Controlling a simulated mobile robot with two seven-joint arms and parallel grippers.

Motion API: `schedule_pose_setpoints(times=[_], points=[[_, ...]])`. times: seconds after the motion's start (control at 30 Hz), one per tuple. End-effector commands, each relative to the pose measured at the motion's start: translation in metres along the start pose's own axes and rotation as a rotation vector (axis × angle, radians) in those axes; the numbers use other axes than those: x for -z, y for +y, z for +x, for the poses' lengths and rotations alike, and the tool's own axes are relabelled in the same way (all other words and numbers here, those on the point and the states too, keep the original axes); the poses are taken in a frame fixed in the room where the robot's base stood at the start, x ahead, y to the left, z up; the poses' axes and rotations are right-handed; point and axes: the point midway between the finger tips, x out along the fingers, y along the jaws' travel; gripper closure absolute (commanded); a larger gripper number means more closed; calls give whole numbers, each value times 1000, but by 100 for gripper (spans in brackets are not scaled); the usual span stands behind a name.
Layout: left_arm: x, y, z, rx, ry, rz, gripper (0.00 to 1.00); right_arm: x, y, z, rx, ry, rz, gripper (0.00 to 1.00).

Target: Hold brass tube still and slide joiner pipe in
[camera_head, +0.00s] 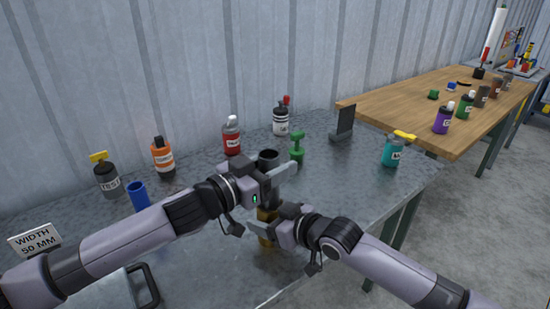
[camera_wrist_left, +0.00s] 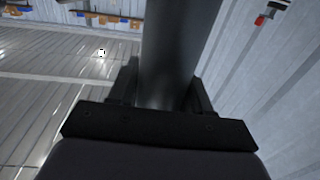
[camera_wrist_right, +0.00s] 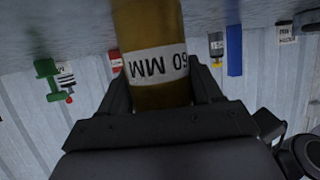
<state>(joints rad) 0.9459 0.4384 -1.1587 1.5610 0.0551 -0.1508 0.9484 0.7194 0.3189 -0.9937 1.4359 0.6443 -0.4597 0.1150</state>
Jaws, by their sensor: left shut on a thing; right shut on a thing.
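The brass tube (camera_head: 266,216) stands upright on the metal table, partly hidden by my grippers. My right gripper (camera_head: 272,232) is shut around it. In the right wrist view the brass tube (camera_wrist_right: 148,24) carries a white "60 MM" label between the fingers. My left gripper (camera_head: 270,182) is shut on the dark grey joiner pipe (camera_head: 268,156), directly above the brass tube. The joiner pipe (camera_wrist_left: 178,45) also shows between the fingers in the left wrist view.
A blue tube (camera_head: 138,196), a green part (camera_head: 297,149), a black stand (camera_head: 342,123) and several bottles stand around the metal table (camera_head: 345,185). A "WIDTH 50 MM" sign (camera_head: 35,240) is at left. A wooden table (camera_head: 400,102) stands behind at right.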

Motion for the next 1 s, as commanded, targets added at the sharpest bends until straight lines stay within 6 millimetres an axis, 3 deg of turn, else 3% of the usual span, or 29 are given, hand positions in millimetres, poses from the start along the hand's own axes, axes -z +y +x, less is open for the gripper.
schedule_pose_setpoints(times=[1.0], points=[[-15,0,0,0,1,0,90,0,0,0,0,-1,0,70]])
